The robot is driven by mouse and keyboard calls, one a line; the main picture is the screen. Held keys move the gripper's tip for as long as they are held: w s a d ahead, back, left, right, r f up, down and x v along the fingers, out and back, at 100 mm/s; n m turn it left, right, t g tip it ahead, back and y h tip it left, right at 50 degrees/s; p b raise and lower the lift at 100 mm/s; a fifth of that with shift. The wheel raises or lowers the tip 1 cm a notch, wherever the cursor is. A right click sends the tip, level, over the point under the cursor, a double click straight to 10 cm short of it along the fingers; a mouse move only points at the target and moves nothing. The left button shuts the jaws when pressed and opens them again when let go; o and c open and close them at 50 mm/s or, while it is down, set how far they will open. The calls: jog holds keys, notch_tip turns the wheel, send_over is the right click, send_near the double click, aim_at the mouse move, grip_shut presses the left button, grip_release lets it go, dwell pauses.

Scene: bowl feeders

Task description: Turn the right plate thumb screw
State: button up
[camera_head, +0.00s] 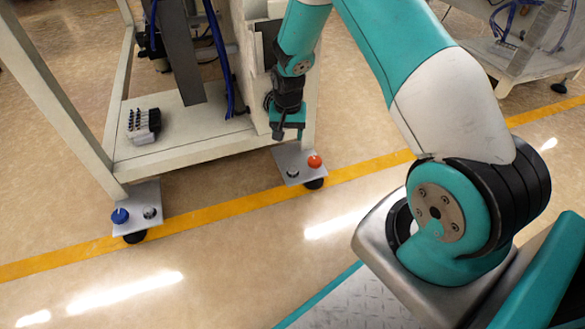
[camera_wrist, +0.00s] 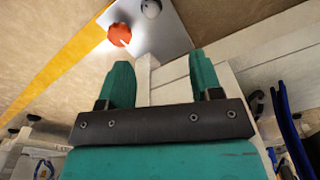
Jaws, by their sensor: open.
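The right plate (camera_head: 301,160) is a small grey metal plate at the foot of the frame's right leg. It bears an orange-red knob (camera_head: 314,161) on its right and a small silver screw (camera_head: 292,172) on its left. In the wrist view the plate (camera_wrist: 165,35) is at the top, with the orange-red knob (camera_wrist: 119,34) and the silver screw (camera_wrist: 151,9). I cannot tell for sure which of the two is the thumb screw. My gripper (camera_head: 287,136) hangs above the plate, apart from it. In the wrist view its green fingers are spread and empty.
A left plate (camera_head: 136,208) at the frame's left leg bears a blue knob (camera_head: 120,215) and a silver screw (camera_head: 150,212). The white frame (camera_head: 190,152) stands close behind my gripper. A small grey block (camera_head: 144,124) sits on its shelf. The floor in front is clear.

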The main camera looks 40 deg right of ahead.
jog(key=m, duration=0.2)
send_over(293, 169)
jog(key=shift+g, duration=0.3)
notch_tip(293, 169, down, 9)
jog(key=shift+r, duration=0.2)
notch_tip(293, 169, down, 8)
jog(key=b, duration=0.5)
jog(key=shift+r, duration=0.15)
jog(key=shift+w, duration=0.1)
jog(key=shift+r, duration=0.1)
jog(key=c, duration=0.9)
